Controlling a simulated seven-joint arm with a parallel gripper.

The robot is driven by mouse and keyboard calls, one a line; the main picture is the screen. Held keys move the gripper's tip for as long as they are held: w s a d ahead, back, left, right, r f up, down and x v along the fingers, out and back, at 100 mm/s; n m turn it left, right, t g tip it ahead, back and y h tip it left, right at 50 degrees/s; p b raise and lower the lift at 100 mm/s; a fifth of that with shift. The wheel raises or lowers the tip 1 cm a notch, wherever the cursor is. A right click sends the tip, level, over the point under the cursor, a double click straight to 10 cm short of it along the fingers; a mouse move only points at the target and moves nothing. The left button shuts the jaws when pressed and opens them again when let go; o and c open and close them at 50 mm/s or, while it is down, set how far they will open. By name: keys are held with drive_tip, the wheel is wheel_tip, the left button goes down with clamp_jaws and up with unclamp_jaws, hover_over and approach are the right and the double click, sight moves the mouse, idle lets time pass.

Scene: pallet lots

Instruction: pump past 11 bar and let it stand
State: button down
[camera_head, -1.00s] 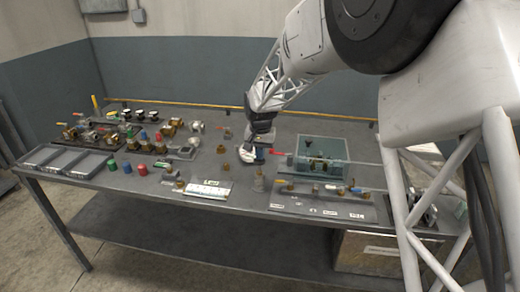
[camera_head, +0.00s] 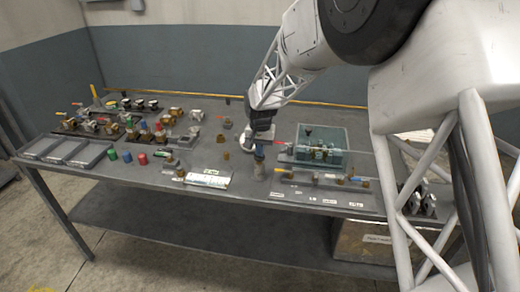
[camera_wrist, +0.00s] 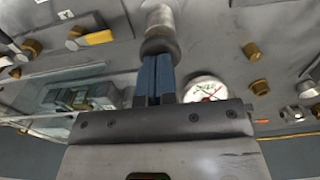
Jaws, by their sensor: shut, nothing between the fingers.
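My gripper (camera_head: 259,151) points down with its blue fingers together and empty. In the wrist view its fingers (camera_wrist: 157,76) end at the dark, rounded top of a grey upright post (camera_wrist: 158,20), which looks like the pump. I cannot tell whether they touch it. The post (camera_head: 260,169) also shows directly below the fingers in the head view. A round white-faced gauge (camera_wrist: 205,90) with red and green marks lies beside the fingers in the wrist view. Its reading is too small to make out.
A clear-walled box (camera_head: 335,137) with fittings stands right of my gripper. A strip of labelled parts (camera_head: 318,191) lies in front of it. Brass fittings (camera_head: 226,156), trays (camera_head: 84,155) and many valves fill the left side. The table's front middle is fairly clear.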

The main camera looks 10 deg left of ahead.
drive_tip(key=shift+s+d+f, duration=0.1)
drive_tip(key=shift+f, duration=0.15)
wheel_tip(320, 180, up, 14)
drive_tip(key=shift+r, duration=0.25)
idle(0.3)
drive_tip(key=shift+r, duration=0.1)
idle(0.7)
drive_tip(key=shift+r, duration=1.55)
drive_tip(key=shift+f, duration=0.15)
wheel_tip(320, 180, down, 14)
drive_tip(key=shift+r, duration=0.15)
